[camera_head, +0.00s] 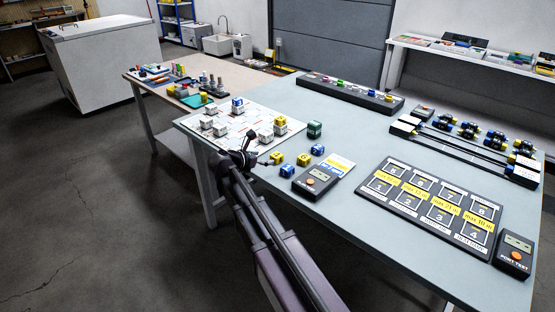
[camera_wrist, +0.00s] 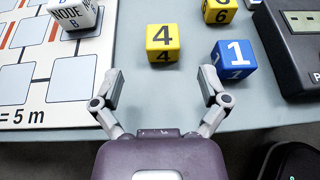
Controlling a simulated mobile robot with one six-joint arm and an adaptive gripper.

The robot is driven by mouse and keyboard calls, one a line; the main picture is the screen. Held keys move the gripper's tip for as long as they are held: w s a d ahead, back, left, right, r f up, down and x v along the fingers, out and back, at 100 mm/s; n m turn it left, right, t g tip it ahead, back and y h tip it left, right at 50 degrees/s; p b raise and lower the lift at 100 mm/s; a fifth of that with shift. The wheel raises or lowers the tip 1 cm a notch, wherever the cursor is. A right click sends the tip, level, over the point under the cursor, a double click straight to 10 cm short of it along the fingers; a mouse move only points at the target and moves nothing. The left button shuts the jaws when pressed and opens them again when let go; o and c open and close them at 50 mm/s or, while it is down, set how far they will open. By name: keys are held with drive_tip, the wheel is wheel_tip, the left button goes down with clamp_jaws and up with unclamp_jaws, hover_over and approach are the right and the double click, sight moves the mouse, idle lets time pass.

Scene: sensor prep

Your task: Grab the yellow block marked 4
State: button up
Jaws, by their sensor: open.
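The yellow block marked 4 (camera_wrist: 163,42) sits on the table just beyond my fingertips in the wrist view, roughly centred between them. In the head view it appears to be the nearer yellow block (camera_head: 277,158), right of my gripper (camera_head: 246,157). In the wrist view my gripper (camera_wrist: 162,84) is open, with nothing between its fingers. The block is apart from both fingers.
A blue block marked 1 (camera_wrist: 234,58) sits close to the right of the 4 block. A yellow block marked 6 (camera_wrist: 220,10) is behind it. A white board (camera_wrist: 35,75) with a NODE cube (camera_wrist: 73,14) lies left. A dark device (camera_head: 317,180) stands right.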

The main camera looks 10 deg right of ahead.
sight(273, 158)
drive_tip(key=shift+f+b+x, duration=0.15)
drive_tip(key=shift+b+x, duration=0.35)
drive_tip(key=shift+x, duration=0.45)
drive_tip(key=shift+f+b+x, duration=0.15)
drive_tip(key=shift+b+x, duration=0.35)
drive_tip(key=shift+x, duration=0.4)
drive_tip(key=shift+w+d+f, duration=0.2)
drive_tip(key=shift+w+d, duration=0.05)
drive_tip(key=shift+d, duration=0.35)
drive_tip(key=c, duration=1.1)
